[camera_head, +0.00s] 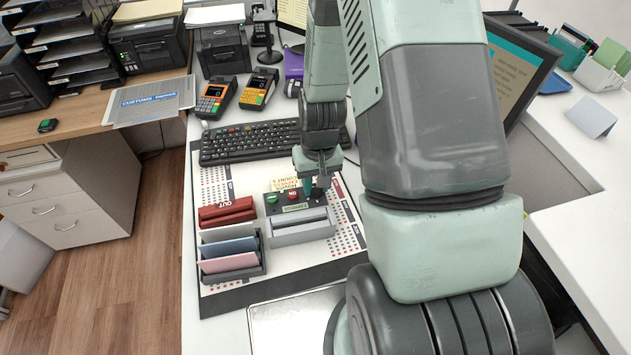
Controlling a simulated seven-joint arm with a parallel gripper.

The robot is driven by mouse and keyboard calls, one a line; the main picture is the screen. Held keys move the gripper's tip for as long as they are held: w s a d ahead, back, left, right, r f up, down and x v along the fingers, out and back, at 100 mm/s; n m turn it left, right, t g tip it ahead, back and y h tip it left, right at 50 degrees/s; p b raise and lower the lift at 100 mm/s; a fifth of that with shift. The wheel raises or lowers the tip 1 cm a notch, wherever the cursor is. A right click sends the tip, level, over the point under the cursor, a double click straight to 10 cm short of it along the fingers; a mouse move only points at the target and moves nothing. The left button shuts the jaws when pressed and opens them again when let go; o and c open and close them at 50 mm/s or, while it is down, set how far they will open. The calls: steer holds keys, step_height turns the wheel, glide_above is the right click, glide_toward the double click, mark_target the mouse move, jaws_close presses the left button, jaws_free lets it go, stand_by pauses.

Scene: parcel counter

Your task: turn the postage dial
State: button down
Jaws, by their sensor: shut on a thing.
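A grey and dark green postage device (302,228) sits on the counter mat, with a green knob (271,198) and a red knob (292,196) on its top panel and a small yellowish label card behind them. My gripper (317,187) reaches down to the right end of that panel, pointing downward. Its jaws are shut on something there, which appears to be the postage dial. The dial is mostly hidden by the fingers, so its setting cannot be read.
A red box marked OUT (227,212) and a rack of envelopes (229,257) stand just left of the device. A black keyboard (249,142) lies behind it. Card terminals (215,96) stand farther back. A metal plate (290,325) lies in front. My arm blocks the right side.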

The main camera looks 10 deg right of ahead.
steer(key=shift+m, duration=0.3)
steer(key=c, duration=0.8)
jaws_free()
steer(key=shift+r, duration=0.15)
steer(key=r, duration=1)
steer(key=shift+d+r, duration=0.25)
steer(key=shift+r, duration=0.05)
step_height(320, 180, up, 11)
steer(key=s+t, duration=0.2)
steer(key=s+r+t, duration=0.1)
steer(key=s+r, duration=0.3)
steer(key=r, duration=0.1)
steer(key=s+r+t, duration=0.1)
steer(key=s+r, duration=0.4)
steer(key=s+a+r+t, duration=0.1)
steer(key=s+r, duration=0.4)
steer(key=shift+s+r+t+h, duration=0.15)
steer(key=shift+s+t+h, duration=0.1)
steer(key=shift+t+h, duration=0.05)
